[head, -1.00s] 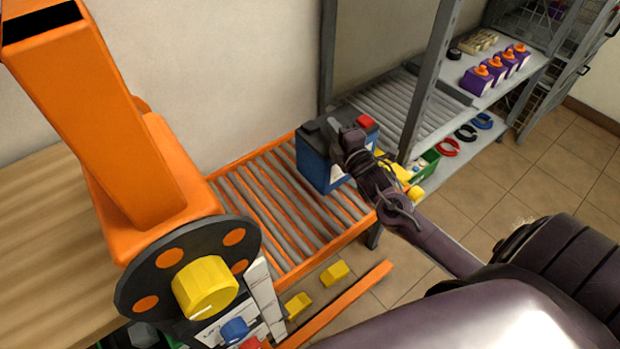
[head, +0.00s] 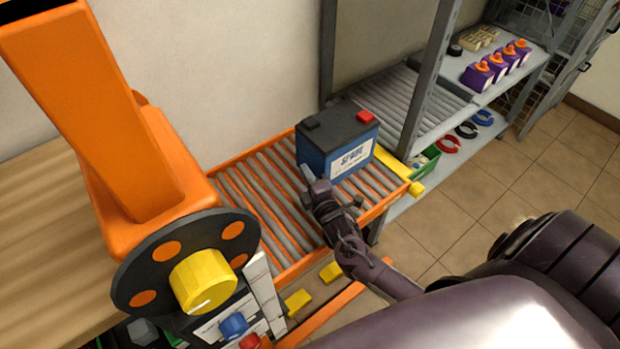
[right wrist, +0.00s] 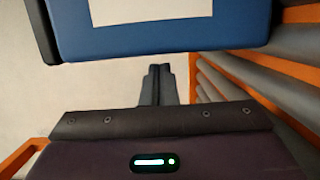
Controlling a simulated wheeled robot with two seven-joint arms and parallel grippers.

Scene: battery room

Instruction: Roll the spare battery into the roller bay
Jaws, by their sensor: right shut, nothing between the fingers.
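The spare battery (head: 338,145), blue with a dark top, a red and a black terminal cap and a white label, stands upright on the orange-framed roller table (head: 262,262). It is near the end facing the roller bay (head: 412,102), whose grey rollers lie on the shelf rack behind a grey post. My right gripper (head: 308,180) is shut and empty, low at the battery's near left side; I cannot tell whether it touches. In the right wrist view the shut fingers (right wrist: 157,85) point toward the blue battery side (right wrist: 170,35). My left gripper is not in view.
A yellow bar (head: 397,170) lies at the roller table's bay end. The grey post (head: 430,80) stands between table and rack. An orange machine with a yellow knob (head: 203,284) fills the left.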

